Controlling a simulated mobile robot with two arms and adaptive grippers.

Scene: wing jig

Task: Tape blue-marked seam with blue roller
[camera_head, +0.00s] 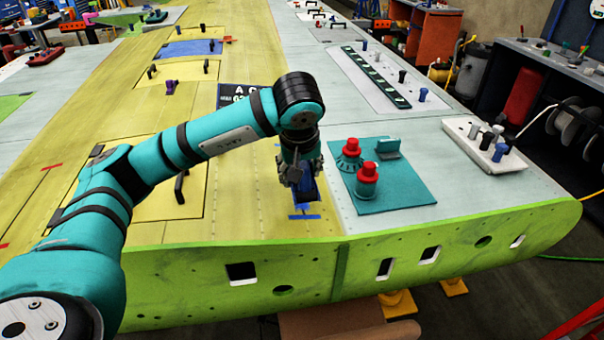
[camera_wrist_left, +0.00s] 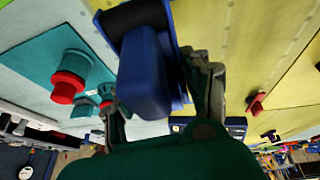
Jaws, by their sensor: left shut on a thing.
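My left gripper (camera_head: 300,180) points down over the wing's near end, beside the border between the yellow-green and pale panels. It is shut on the blue roller (camera_head: 308,191), which is partly hidden by the fingers. In the left wrist view the blue roller (camera_wrist_left: 146,75) fills the space between the fingers of the left gripper (camera_wrist_left: 165,95), with a dark roll at its top. A blue mark (camera_head: 305,217) lies on the yellow-green surface just in front of the roller. Whether the roller touches the surface is hard to tell. My right gripper is not in view.
A teal mat (camera_head: 410,192) with two red-topped teal tools stands just right of the gripper. A white tray (camera_head: 462,131) with several small pegs is farther right. The wing's green front edge (camera_head: 340,262) is close. Yellow-green surface left of the gripper is mostly clear.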

